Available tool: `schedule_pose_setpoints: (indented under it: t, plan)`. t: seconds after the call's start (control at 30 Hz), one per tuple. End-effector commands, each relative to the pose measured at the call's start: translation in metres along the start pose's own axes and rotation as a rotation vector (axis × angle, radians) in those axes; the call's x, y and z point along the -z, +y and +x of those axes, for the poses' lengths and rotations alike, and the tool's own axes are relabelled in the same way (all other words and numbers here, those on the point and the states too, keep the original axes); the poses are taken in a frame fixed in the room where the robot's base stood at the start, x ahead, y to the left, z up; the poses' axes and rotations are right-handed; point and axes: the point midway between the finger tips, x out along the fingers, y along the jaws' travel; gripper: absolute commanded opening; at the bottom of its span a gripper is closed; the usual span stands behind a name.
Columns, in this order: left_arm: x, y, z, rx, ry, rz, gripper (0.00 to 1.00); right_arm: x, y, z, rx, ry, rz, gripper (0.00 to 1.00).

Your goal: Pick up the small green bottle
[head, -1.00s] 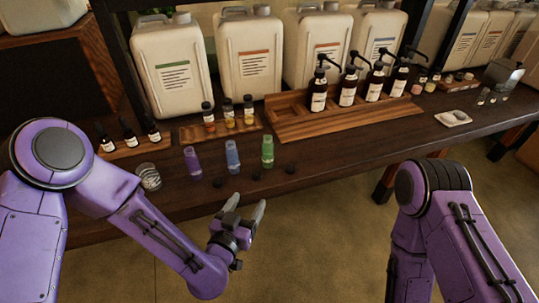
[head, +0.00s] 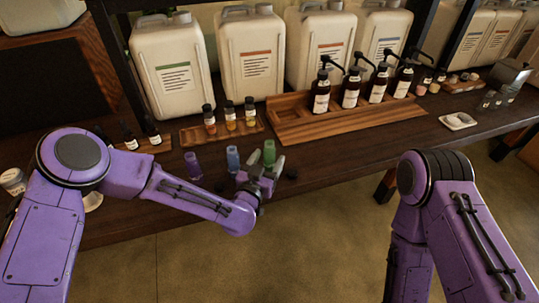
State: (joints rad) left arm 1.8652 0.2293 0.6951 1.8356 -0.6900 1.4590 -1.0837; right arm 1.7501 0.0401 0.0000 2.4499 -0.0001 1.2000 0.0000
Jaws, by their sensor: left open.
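The small green bottle (head: 269,152) stands upright on the dark wooden shelf, the rightmost of three small coloured bottles. A blue bottle (head: 233,159) and a purple bottle (head: 193,165) stand to its left. My left gripper (head: 262,168) is open, with its fingers raised just in front of the green bottle. The fingers cover the bottle's lower part, so I cannot tell whether they touch it or reach around it. My right gripper is out of view; only my right arm shows at the right.
Behind are a small tray of amber bottles (head: 230,118), a wooden tray (head: 285,128) with brown pump bottles (head: 320,97), and large white canisters (head: 249,58). A white dish (head: 459,121) sits at the right.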

Motion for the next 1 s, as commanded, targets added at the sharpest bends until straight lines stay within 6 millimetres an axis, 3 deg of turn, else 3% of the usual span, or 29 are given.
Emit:
schedule_pose_setpoints:
  t: [0.17, 0.3, 0.37, 0.73, 0.9, 1.0]
  plan:
    - [-0.001, 0.000, 0.000, -0.001, -0.001, 0.000, 0.67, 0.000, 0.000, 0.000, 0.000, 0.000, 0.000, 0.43]
    - [-0.001, 0.000, 0.000, -0.001, -0.001, 0.000, 0.21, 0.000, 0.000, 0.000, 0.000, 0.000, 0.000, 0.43]
    - [-0.001, 0.000, 0.000, -0.001, -0.001, 0.000, 0.06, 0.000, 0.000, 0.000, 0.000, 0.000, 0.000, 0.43]
    - [0.006, 0.000, 0.000, -0.001, 0.000, 0.000, 0.06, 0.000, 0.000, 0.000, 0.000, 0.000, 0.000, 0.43]
    - [0.035, 0.001, 0.000, -0.002, 0.003, 0.001, 0.06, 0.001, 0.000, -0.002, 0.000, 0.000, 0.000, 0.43]
    - [0.056, 0.008, -0.019, -0.006, 0.002, 0.001, 0.06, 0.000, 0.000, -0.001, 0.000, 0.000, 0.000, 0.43]
